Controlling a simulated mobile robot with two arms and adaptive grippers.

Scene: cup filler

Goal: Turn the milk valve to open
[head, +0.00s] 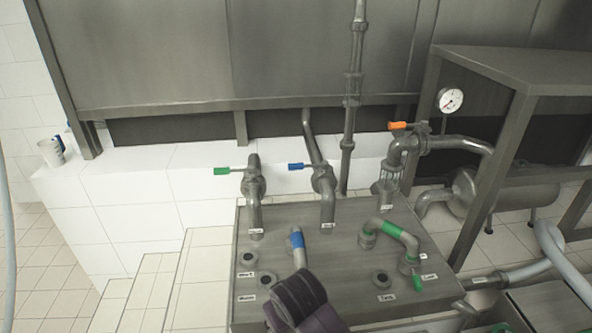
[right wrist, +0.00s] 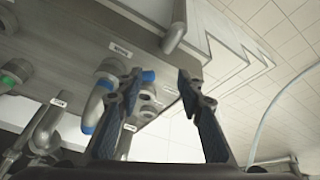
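Three pipes with lever valves stand at the steel panel (head: 340,245) in the head view: a green lever (head: 222,171), a blue lever (head: 295,166) and an orange lever (head: 398,125). All three levers point left. Their labels are too small to read, so I cannot tell which is the milk valve. My right arm's dark end (head: 302,302) covers part of a blue-banded pipe bend (head: 297,240). In the right wrist view my right gripper (right wrist: 158,78) is open, its fingers apart with nothing held. The blue-banded bend (right wrist: 97,107) shows beside and behind the left-hand finger. My left gripper is not in view.
A steel frame (head: 510,130) and a gauge (head: 451,101) stand at right. Tiled steps are at left.

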